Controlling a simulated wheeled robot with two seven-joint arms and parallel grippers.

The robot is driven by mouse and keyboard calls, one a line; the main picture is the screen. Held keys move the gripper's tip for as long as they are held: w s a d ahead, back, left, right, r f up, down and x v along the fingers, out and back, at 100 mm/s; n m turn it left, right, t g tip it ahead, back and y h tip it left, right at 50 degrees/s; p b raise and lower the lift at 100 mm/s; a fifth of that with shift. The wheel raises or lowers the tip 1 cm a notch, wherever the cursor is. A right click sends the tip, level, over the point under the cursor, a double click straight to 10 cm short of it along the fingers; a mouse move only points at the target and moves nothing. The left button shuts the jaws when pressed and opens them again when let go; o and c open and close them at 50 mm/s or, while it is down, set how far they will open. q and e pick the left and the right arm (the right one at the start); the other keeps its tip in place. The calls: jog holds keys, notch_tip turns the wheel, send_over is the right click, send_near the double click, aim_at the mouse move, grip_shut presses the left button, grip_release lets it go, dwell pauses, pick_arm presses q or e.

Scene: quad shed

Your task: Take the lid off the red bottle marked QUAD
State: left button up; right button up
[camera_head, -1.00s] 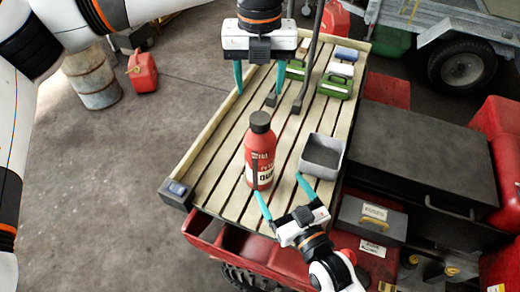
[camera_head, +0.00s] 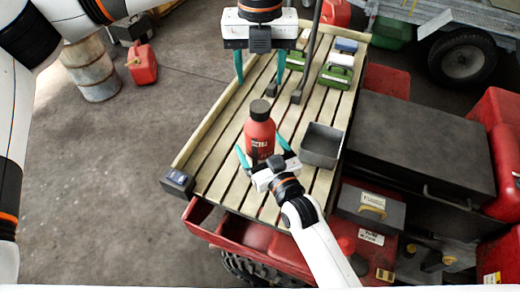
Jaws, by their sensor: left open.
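The red bottle (camera_head: 259,138) stands upright on the slatted wooden rack, its black lid (camera_head: 260,109) on top. White lettering shows on its front; my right gripper hides the lower part. My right gripper (camera_head: 258,143) reaches in from the lower right, its teal fingers spread on either side of the bottle's body. It looks open; whether a finger touches the bottle I cannot tell. My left gripper (camera_head: 260,80) hangs above and beyond the bottle, fingers pointing down, open and empty, apart from the lid.
A grey open bin (camera_head: 322,146) stands just right of the bottle. Green-and-white containers (camera_head: 336,75) and upright dark bars (camera_head: 308,60) are farther back on the rack (camera_head: 222,128). A dark box (camera_head: 178,182) sits at its left front corner. The rack's left side is mostly clear.

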aim_at(260, 106)
pick_arm(q)
jog(key=shift+s, duration=0.1)
pick_arm(e)
jog(key=shift+s, duration=0.1)
jog(key=c, duration=1)
grip_shut()
pick_arm(q)
jog(key=m, duration=2)
jog(key=shift+m, duration=0.3)
jog(key=m, duration=0.4)
jog(key=shift+m, duration=0.4)
jog(key=m, duration=0.4)
jog(key=shift+m, duration=0.3)
jog(key=m, duration=0.5)
jog(key=shift+f+m, duration=0.45)
jog(key=shift+m, duration=0.05)
jog(key=shift+f, duration=3.55)
